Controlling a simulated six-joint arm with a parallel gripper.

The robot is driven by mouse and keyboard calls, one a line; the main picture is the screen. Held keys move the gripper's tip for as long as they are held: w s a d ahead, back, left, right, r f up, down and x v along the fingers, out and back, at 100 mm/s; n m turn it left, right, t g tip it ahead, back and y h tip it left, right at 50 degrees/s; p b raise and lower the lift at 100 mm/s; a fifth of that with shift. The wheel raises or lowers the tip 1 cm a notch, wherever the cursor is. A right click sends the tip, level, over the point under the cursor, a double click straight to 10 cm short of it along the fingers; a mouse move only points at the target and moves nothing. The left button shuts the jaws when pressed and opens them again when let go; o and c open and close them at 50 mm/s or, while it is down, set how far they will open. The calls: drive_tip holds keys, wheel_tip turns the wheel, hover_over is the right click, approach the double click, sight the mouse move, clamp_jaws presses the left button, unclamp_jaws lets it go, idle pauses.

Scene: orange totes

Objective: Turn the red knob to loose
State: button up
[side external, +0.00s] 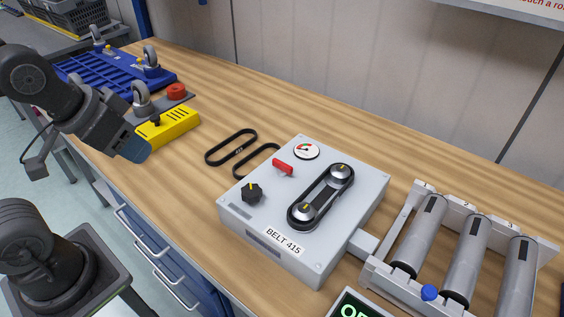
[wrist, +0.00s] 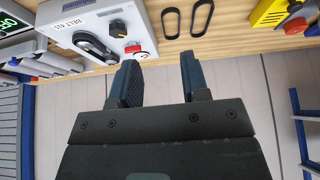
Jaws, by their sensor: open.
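The red knob (side external: 283,167), a small bar-shaped handle, sits on top of a light grey box (side external: 240,213) labelled BELT 415. It lies between a black knob (side external: 252,193) and a round gauge (side external: 306,150). In the wrist view the red knob (wrist: 133,49) shows past the tip of the left finger. My gripper (side external: 132,150) is left of the box in the side view, above the bench edge and well apart from the knob. In the wrist view my gripper (wrist: 158,68) has its two blue-grey fingers spread, with nothing between them.
A black belt runs around two pulleys (side external: 340,173) on the box. Two loose black belts (side external: 231,147) lie left of it. A yellow box (side external: 168,130), a red button (side external: 176,90) and a blue wheeled frame (side external: 90,72) stand farther left. A roller unit (side external: 468,255) is at right.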

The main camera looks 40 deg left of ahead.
drive_tip(key=w+r+m, duration=0.1)
drive_tip(key=w+m, duration=0.1)
drive_tip(key=w+d+r+m+g, duration=0.1)
drive_tip(key=w, duration=0.2)
drive_tip(key=w+d+r+m, duration=0.1)
drive_tip(key=w+m, duration=0.1)
drive_tip(key=shift+w+d+r+m+g, duration=0.1)
drive_tip(key=shift+w+r+m+g, duration=0.2)
drive_tip(key=shift+w+r+g, duration=0.1)
drive_tip(key=shift+c, duration=0.2)
drive_tip(key=m+g, duration=0.4)
drive_tip(key=m, duration=0.8)
hover_over(282, 163)
wheel_tip(282, 163, down, 6)
wheel_tip(282, 163, down, 13)
drive_tip(key=shift+r, duration=0.15)
clamp_jaws()
